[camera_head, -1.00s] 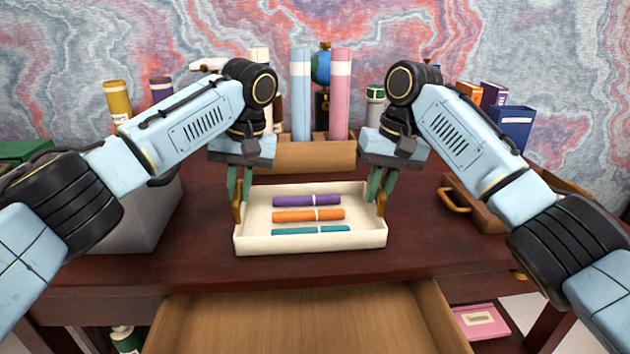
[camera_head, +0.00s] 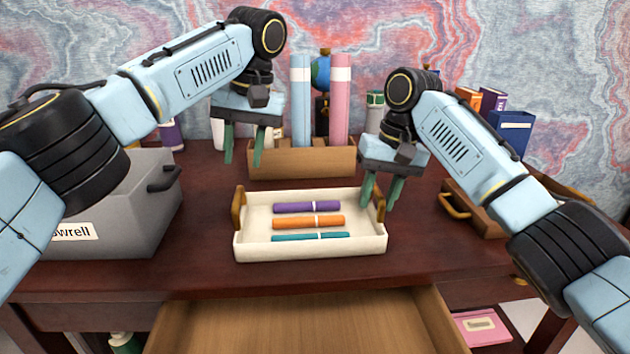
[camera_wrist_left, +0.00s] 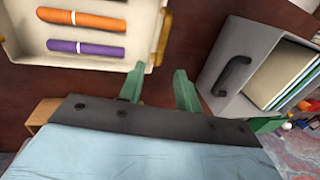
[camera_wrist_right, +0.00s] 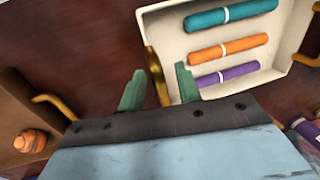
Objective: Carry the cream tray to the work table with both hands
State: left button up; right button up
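The cream tray (camera_head: 255,247) rests on the dark red desk, with a purple marker (camera_head: 307,207), an orange marker (camera_head: 308,221) and a teal marker (camera_head: 311,237) lying in it. It has a brown handle at each end: the left handle (camera_head: 238,207) and the right handle (camera_head: 380,205). My left gripper (camera_head: 243,160) is open and empty, raised above and behind the left handle. My right gripper (camera_head: 379,198) is open at the right handle; in the right wrist view that handle (camera_wrist_right: 156,72) shows between the fingers, with no clear grip on it.
A grey box (camera_head: 130,225) stands left of the tray. A wooden organizer (camera_head: 300,160) with blue and pink rolls is behind it. A brown drawer-like box (camera_head: 470,207) is at right. An open drawer (camera_head: 300,325) juts out in front.

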jog(key=shift+r, duration=0.15)
pick_arm(q)
jog(key=r, duration=0.3)
jog(key=shift+d+r, duration=0.15)
jog(key=shift+d, duration=0.15)
pick_arm(e)
notch_tip(320, 180, up, 12)
jog(key=d, duration=0.2)
jog(key=shift+w+d+f, duration=0.15)
jog(key=shift+f, duration=0.1)
